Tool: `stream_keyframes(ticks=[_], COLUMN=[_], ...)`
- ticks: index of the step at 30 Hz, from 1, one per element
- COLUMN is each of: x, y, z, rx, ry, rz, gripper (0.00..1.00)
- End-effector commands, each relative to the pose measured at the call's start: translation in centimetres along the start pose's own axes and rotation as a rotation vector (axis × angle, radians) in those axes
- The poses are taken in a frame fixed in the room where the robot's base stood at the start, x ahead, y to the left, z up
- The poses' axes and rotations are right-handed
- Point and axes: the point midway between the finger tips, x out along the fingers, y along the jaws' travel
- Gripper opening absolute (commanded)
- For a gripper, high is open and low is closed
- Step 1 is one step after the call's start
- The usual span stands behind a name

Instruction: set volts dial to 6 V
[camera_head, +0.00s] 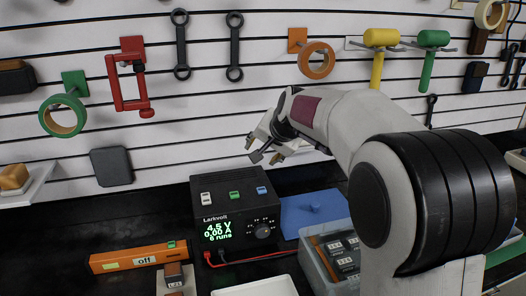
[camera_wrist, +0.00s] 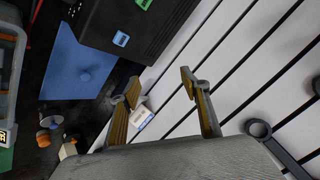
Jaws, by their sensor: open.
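In the head view, the black Larkvolt power supply (camera_head: 237,212) stands on the dark bench. Its green display (camera_head: 217,231) reads 4.5 V, 0.00 A and 6 runs. The round volts dial (camera_head: 263,231) is on its front, right of the display; its marks are too small to read. My gripper (camera_head: 265,155) is open and empty, in the air above and behind the supply, apart from it. In the wrist view, my gripper's fingers (camera_wrist: 160,85) are spread with nothing between them. Part of the supply (camera_wrist: 135,25) shows at the top there; its dial is not visible.
A blue plate with a knob (camera_head: 312,210) lies right of the supply. A grey bin (camera_head: 330,262) stands in front of it. An orange bar marked "off" (camera_head: 140,257) lies at left. Red and black leads (camera_head: 240,259) run along the supply's front. Tools hang on the slatted wall.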

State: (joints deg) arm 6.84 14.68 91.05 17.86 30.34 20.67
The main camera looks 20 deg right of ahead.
Motion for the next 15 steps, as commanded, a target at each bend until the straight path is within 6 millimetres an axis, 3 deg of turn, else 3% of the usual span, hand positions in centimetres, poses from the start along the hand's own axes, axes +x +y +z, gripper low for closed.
stream_keyframes(ticks=[8,11,15], x=[0.1,0.5,1.1], y=[0.4,1.6,4.3], z=[0.6,2.0,5.5], rx=[0.0,-0.017,-0.119], ry=[-0.01,-0.04,-0.122], rz=[0.008,0.03,0.079], gripper=[0.46,0.46,0.46])
